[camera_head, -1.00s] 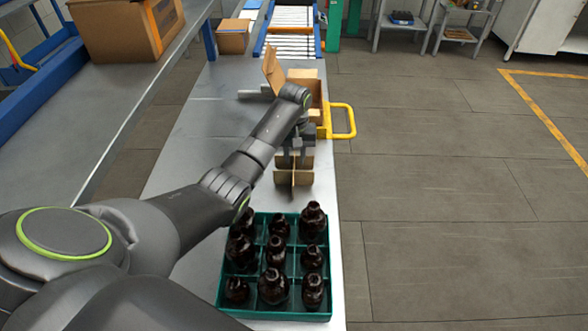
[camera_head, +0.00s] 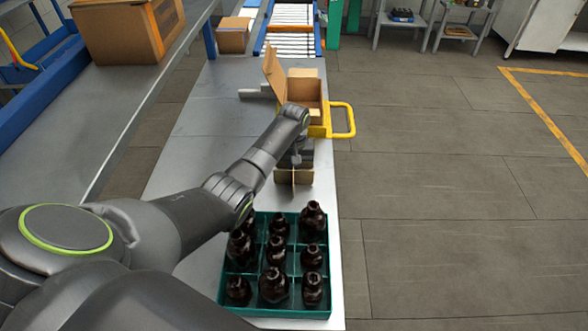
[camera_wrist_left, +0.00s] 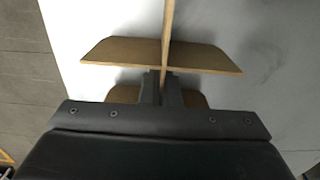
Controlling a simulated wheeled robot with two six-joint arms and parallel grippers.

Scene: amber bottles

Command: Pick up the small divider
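The small divider (camera_head: 302,177) is a brown cardboard piece of crossed panels. It stands on the metal table between the crate of bottles and the open box. My left gripper (camera_head: 295,168) is directly above it, pointing down. In the left wrist view, its two fingers (camera_wrist_left: 163,88) are close together on either side of one panel of the divider (camera_wrist_left: 205,57), shut on it. The gripper hides part of the crossing panel. The divider appears to be still on the table. My right gripper is not in view.
A green crate (camera_head: 225,295) with several amber bottles (camera_head: 273,285) stands nearer on the table. An open cardboard box (camera_head: 308,90) with a yellow handle frame (camera_head: 350,120) is just beyond the divider. A conveyor (camera_head: 292,18) lies farther back. The table's right edge is close.

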